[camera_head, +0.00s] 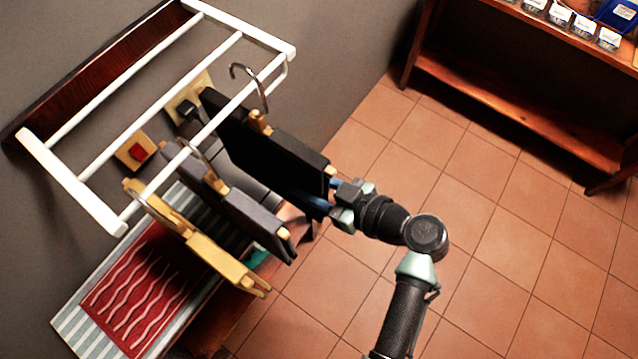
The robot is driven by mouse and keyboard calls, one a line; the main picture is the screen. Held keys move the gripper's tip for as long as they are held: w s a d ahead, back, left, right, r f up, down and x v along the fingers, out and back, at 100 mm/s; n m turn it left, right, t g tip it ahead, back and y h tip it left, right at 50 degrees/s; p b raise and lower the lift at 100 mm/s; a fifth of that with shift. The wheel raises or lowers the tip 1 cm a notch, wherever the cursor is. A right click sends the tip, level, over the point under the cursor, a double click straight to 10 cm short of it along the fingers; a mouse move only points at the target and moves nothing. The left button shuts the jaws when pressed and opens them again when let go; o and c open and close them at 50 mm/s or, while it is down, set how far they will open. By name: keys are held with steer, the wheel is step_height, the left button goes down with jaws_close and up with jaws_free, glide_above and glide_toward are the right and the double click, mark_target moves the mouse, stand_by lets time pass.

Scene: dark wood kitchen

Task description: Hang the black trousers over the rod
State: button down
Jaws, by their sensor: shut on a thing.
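The black trousers (268,150) are folded over a wooden hanger, whose light wood end shows at the right. My gripper (322,200) is shut on the lower right end of the black trousers. The hanger's metal hook (250,76) curves up by the white rack's front rod (222,118); I cannot tell whether it rests on the rod. A dark grey folded garment on a hanger (238,212) and a bare-looking wooden hanger (200,243) are beside it to the left. The fingertips are partly hidden by the trousers.
The white rack's end bar (70,185) joins a dark wood board (95,65) on the grey wall. A wooden shelf (500,95) stands at upper right. The tiled floor (470,220) is clear.

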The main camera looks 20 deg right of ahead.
steer(key=shift+w+a+r, duration=0.15)
steer(key=shift+w+a, duration=0.1)
steer(key=shift+w, duration=0.1)
steer(key=shift+w+f+b, duration=0.1)
steer(key=shift+f+b, duration=0.25)
steer(key=shift+f, duration=0.1)
step_height(320, 180, down, 3)
steer(key=b, duration=0.3)
steer(key=shift+c, duration=2.2)
jaws_free()
steer(key=shift+f, duration=0.1)
steer(key=shift+f, duration=0.1)
